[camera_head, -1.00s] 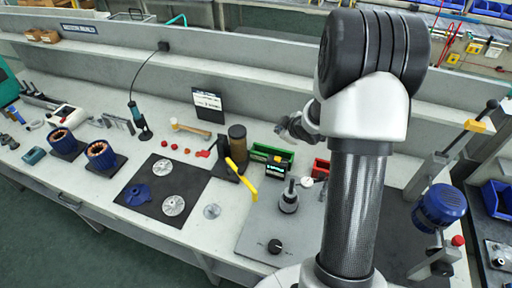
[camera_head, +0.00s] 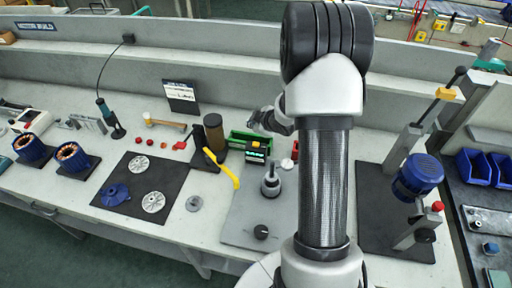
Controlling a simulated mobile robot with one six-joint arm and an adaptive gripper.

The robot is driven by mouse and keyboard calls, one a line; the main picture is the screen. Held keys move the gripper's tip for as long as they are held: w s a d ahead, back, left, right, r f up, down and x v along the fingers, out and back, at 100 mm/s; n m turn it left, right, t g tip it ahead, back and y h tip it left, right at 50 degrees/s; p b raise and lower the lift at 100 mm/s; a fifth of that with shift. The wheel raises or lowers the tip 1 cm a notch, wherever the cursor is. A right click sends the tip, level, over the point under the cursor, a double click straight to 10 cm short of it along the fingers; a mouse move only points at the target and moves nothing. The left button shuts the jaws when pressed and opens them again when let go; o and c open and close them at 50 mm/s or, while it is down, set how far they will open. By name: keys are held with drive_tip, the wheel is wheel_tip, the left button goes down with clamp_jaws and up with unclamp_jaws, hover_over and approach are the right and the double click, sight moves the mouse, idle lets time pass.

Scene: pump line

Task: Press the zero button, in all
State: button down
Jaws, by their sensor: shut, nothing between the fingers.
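A small black unit with a lit green display (camera_head: 257,148) and an orange patch on top stands at the back of a grey plate (camera_head: 238,222) on the bench. Its buttons are too small to make out, so I cannot tell which is the zero button. A grey and black post (camera_head: 270,182) and a black knob (camera_head: 261,232) are on the same plate. My gripper (camera_head: 257,121) shows small and dark at the end of my wrist, above and behind the display unit. It is shut and empty, and apart from the unit as seen here. My arm hides part of the bench.
A yellow lever (camera_head: 224,166) reaches toward the plate from the left, beside a dark brown cylinder (camera_head: 214,130). A press with a blue motor (camera_head: 418,175) stands at the right. A black mat (camera_head: 125,165) with parts lies left.

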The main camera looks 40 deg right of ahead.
sight(254, 145)
wheel_tip(254, 145, down, 6)
drive_tip(key=b, duration=0.4)
drive_tip(key=shift+b, duration=0.35)
idle(0.9)
drive_tip(key=shift+f+b, duration=0.3)
drive_tip(key=shift+f, duration=0.15)
drive_tip(key=shift+f+b, duration=0.4)
drive_tip(key=shift+f, duration=0.05)
idle(0.5)
drive_tip(key=shift+r, duration=0.15)
drive_tip(key=shift+r+p, duration=0.8)
drive_tip(key=shift+p, duration=0.05)
wheel_tip(254, 145, up, 5)
drive_tip(key=p, duration=0.4)
drive_tip(key=shift+p, duration=0.35)
